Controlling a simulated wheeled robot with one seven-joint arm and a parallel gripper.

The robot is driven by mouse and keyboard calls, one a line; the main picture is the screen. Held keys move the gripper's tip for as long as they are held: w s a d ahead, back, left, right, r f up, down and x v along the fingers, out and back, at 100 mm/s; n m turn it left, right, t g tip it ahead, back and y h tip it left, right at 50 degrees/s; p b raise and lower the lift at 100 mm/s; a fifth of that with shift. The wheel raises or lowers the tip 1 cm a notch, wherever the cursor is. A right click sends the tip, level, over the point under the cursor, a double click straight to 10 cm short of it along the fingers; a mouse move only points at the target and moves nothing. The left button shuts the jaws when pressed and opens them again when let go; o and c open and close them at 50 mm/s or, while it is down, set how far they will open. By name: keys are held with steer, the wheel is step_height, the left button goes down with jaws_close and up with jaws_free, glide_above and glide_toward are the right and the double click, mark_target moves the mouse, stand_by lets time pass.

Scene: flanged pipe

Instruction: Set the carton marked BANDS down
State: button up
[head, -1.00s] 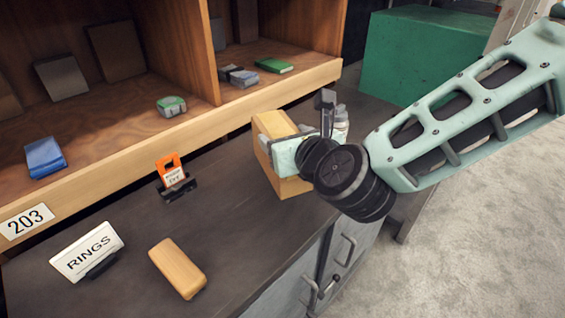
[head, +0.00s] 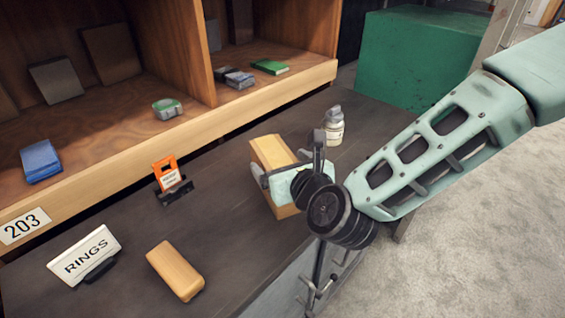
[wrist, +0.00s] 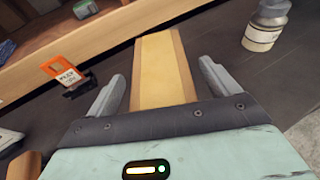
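The tan carton (head: 272,155) stands on the dark counter, turned at a slant; no BANDS marking shows on its visible faces. My gripper (head: 283,175) is at its near end. In the wrist view my gripper (wrist: 160,92) has its two fingers spread, one on each side of the carton (wrist: 163,70), with a narrow gap between each finger and the carton. The gripper is open. Part of the carton's near end is hidden by my gripper.
A RINGS sign (head: 84,254), an orange tag in a black holder (head: 170,180) and another tan block (head: 175,271) stand on the counter (head: 125,225). A white bottle (head: 334,127) stands right of the carton. The shelf front (head: 215,135) runs behind.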

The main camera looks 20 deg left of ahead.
steer(key=shift+r, duration=0.25)
steer(key=shift+s+d, duration=0.2)
steer(key=shift+s, duration=0.05)
steer(key=b+v, duration=0.1)
steer(key=v, duration=1)
steer(key=shift+b, duration=0.4)
steer(key=shift+s+r, duration=0.1)
steer(key=shift+s, duration=0.05)
